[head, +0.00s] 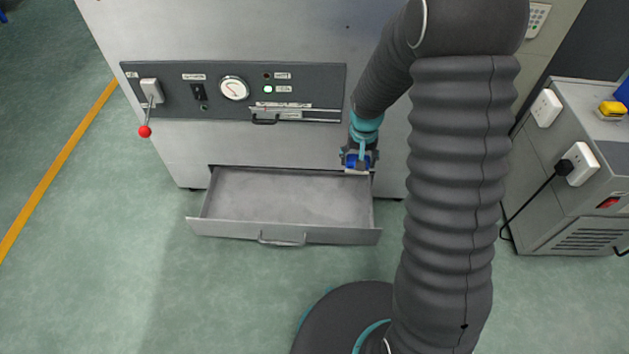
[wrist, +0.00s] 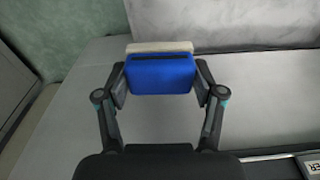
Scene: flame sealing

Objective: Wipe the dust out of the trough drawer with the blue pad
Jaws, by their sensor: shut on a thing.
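The trough drawer (head: 281,238) is pulled out at the foot of the grey machine. Pale grey dust (head: 285,195) lies over its floor, and the drawer also shows at the top right of the wrist view (wrist: 235,46). My gripper (head: 357,160) is at the drawer's back right corner, near the machine front. In the wrist view it is shut on the blue pad (wrist: 160,74), which has a pale layer along its far edge. In the head view the pad shows only as a small blue patch. I cannot tell whether it touches the drawer.
A grey unit (head: 570,170) with plugs and a cable stands at the right. Green floor is clear in front of and left of the drawer.

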